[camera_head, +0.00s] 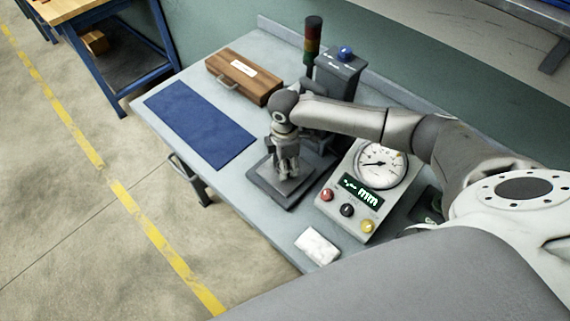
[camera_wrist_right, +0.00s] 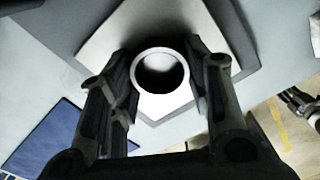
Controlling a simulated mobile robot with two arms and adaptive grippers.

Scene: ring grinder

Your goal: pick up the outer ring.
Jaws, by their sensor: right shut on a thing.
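My right gripper (camera_head: 287,172) points down over a dark square fixture (camera_head: 262,184) on the workbench. In the right wrist view, my right gripper (camera_wrist_right: 163,85) has its two fingers on either side of the pale round outer ring (camera_wrist_right: 160,50) and is shut on it. The ring's open bore looks dark. Below it is a light plate of the fixture (camera_wrist_right: 105,42). I cannot tell whether the ring touches the plate. In the head view the fingers hide the ring. What looks like my left gripper (camera_wrist_right: 300,102) shows at the right edge of the wrist view, its jaws unclear.
The grey workbench (camera_head: 222,190) carries a blue mat (camera_head: 200,125), a wooden case (camera_head: 243,77), a gauge box (camera_head: 345,212) with buttons close to the fixture, a white block (camera_head: 317,246), and a signal light (camera_head: 312,38) at the back.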

